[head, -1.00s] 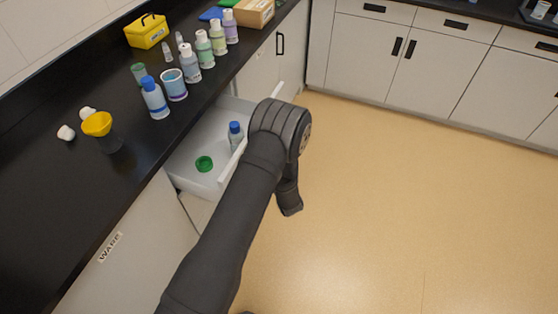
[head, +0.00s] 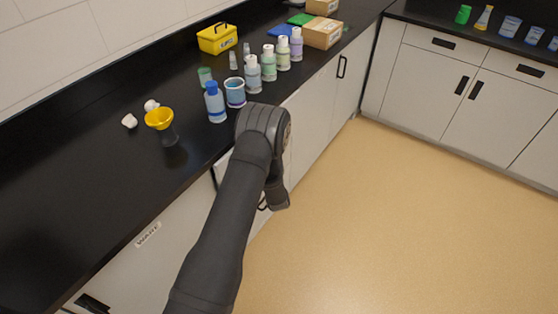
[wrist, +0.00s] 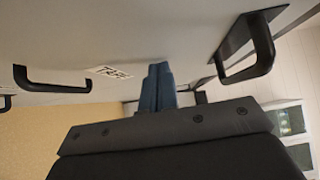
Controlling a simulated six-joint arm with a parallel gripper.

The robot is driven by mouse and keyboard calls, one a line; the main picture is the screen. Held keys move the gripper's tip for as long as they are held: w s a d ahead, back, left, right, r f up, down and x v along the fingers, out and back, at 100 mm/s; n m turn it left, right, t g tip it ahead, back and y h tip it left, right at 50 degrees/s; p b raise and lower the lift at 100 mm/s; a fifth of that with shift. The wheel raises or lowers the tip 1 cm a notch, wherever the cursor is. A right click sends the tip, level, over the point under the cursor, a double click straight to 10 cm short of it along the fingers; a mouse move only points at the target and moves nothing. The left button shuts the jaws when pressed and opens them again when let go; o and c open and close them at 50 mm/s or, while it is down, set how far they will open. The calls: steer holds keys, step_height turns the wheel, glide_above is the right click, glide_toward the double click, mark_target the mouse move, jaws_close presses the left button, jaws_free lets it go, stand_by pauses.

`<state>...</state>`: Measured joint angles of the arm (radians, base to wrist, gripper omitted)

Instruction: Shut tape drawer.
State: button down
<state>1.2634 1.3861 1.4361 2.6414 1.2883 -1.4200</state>
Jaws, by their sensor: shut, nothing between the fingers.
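The tape drawer's pale front (wrist: 150,35) fills the upper wrist view, with a label (wrist: 110,71) that seems to read TAPE. My gripper (wrist: 158,70) is shut and empty, its blue fingertips close to the front beside the label. I cannot tell whether they touch it. In the head view my arm covers most of the drawer, and its inside no longer shows below the counter edge. It looks shut or nearly shut, but any small gap is hidden.
Dark handles stick out at left (wrist: 52,80) and right (wrist: 245,48) in the wrist view. Bottles, including a blue-capped one (head: 215,103), and a yellow funnel (head: 159,119) stand on the black counter (head: 70,190). The floor (head: 390,220) is clear.

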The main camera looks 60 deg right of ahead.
steer(key=w, duration=0.3)
steer(key=shift+w, duration=0.35)
steer(key=shift+w+r, duration=0.2)
steer(key=shift+w, duration=0.05)
steer(key=shift+s, duration=0.15)
steer(key=shift+s, duration=0.3)
steer(key=s+d+v, duration=0.2)
steer(key=v, duration=1.1)
steer(key=shift+d+f, duration=0.1)
steer(key=shift+f, duration=0.05)
